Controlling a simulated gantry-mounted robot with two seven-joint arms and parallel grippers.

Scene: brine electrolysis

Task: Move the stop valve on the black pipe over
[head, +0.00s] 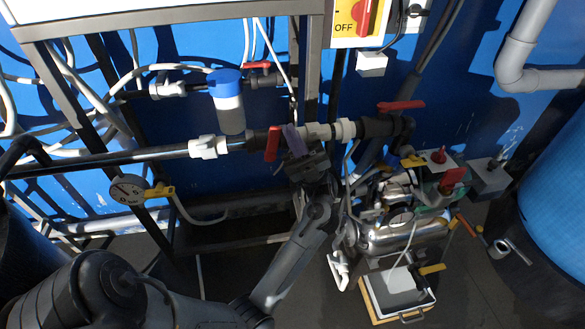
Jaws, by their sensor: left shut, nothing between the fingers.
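The black pipe (110,158) runs across the left half of the head view and rises slightly to the right. A stop valve with a red lever (273,143) sits on this pipe line, its lever hanging roughly crosswise to the pipe. My left gripper (293,138) is shut and empty just to the right of this lever, in front of the pipe fittings. Whether it touches the lever I cannot tell. Another red-levered valve (400,106) is further right, its lever roughly level. My right gripper is not in view.
A blue-capped filter (226,98) hangs above the pipe, with a smaller red-handled valve (256,65) beside it. A round gauge (127,189) hangs below the pipe. A metal pump unit (400,235) stands at right, near a blue tank (555,190). A red-yellow OFF switch (357,20) is above.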

